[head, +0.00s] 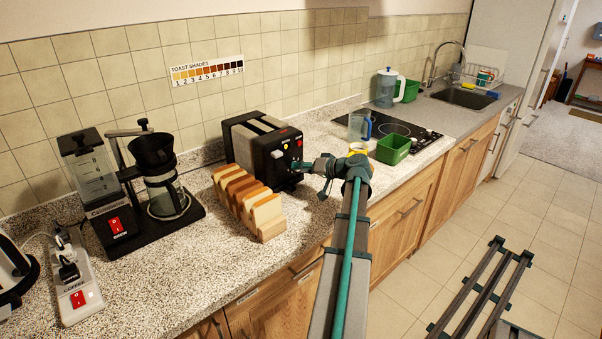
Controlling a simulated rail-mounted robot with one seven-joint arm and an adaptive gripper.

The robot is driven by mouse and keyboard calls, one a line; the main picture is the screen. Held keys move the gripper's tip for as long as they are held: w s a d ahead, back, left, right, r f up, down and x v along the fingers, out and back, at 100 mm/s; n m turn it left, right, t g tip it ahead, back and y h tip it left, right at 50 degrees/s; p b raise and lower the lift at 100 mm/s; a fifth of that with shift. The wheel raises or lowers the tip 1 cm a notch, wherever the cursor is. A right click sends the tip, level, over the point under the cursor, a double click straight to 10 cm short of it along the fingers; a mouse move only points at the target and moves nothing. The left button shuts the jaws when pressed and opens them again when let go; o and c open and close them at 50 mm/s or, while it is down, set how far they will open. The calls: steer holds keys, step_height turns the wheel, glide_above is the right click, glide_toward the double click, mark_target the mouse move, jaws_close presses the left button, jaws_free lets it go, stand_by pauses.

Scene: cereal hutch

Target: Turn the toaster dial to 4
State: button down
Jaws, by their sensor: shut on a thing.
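The toaster (240,142) is a black and silver box on the speckled counter, against the tiled wall. Its black front panel faces right, with a pale round knob and small red and yellow spots on it. My gripper (299,167) is at the lower right part of this panel, shut on the toaster dial. The fingers and wrist cover the dial, so its pointer and number cannot be read. A toast shades chart (208,70), numbered up to 10 from pale to dark, is on the wall behind.
A coffee maker (163,190) and a power strip (78,283) are at left. A green container (393,150) and a blue-handled jug (359,127) are right, by the hob.

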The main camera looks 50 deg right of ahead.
steer(key=m+y, duration=0.1)
steer(key=m, duration=0.1)
steer(key=m+t+y+b, duration=0.1)
steer(key=m, duration=0.1)
steer(key=shift+d+f, duration=0.15)
steer(key=shift+d, duration=0.05)
steer(key=shift+m+t+y, duration=0.4)
steer(key=shift+m+t, duration=0.6)
steer(key=shift+m, duration=1)
steer(key=c, duration=0.9)
jaws_free()
steer(key=shift+o, duration=0.2)
steer(key=shift+f, duration=0.1)
steer(key=s, duration=0.4)
steer(key=s+d, duration=0.1)
steer(key=s, duration=0.3)
steer(key=s+d, duration=0.1)
steer(key=s, duration=0.3)
steer(key=shift+d, duration=0.1)
